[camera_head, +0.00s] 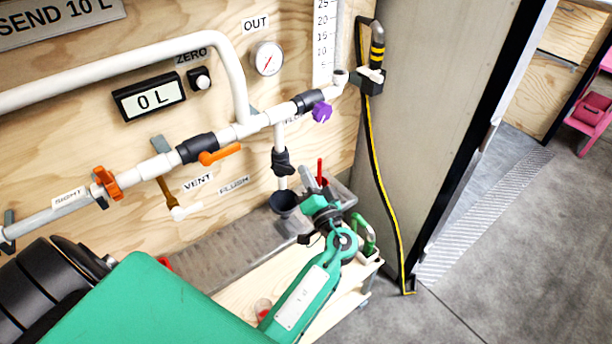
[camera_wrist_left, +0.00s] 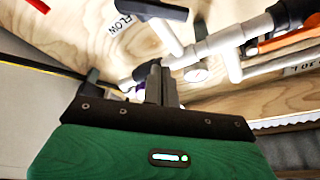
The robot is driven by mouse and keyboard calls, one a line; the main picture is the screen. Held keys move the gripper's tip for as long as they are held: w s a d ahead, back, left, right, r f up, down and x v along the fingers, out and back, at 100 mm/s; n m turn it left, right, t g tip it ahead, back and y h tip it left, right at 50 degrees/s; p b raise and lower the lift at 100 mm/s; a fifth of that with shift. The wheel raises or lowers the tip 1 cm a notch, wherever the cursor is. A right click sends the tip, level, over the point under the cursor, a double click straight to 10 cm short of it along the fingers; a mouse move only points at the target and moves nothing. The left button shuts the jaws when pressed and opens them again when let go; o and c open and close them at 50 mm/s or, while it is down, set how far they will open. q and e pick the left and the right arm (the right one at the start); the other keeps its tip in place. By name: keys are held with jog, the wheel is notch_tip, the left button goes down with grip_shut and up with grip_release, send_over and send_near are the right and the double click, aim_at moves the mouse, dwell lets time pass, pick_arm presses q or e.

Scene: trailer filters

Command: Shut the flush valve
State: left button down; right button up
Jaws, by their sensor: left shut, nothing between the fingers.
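The FLUSH label (camera_head: 234,186) is on the plywood wall, left of a short vertical white pipe. A black valve body (camera_head: 282,161) sits on that pipe, above a dark funnel (camera_head: 284,203); it looks like the flush valve. A red handle (camera_head: 320,171) stands upright to its right, behind my gripper; I cannot tell what it joins. My left gripper (camera_head: 309,178) is shut and empty, right of and a little below the black valve, apart from it in the head view. In the left wrist view its closed fingers (camera_wrist_left: 156,82) point toward the pipework. My right gripper is out of view.
An orange lever (camera_head: 220,154), an orange knob (camera_head: 106,182) and a purple knob (camera_head: 322,112) sit on the main white pipe. The display (camera_head: 149,97) reads 0 L. A yellow-black hose (camera_head: 377,190) hangs at right. A low bench (camera_head: 240,296) lies below.

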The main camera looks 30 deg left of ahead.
aim_at(283, 169)
pick_arm(q)
jog(key=w+a+f+p, duration=0.1)
jog(key=a+p, duration=0.3)
jog(key=a, duration=0.2)
jog(key=shift+f, duration=0.2)
jog(key=shift+a, duration=0.1)
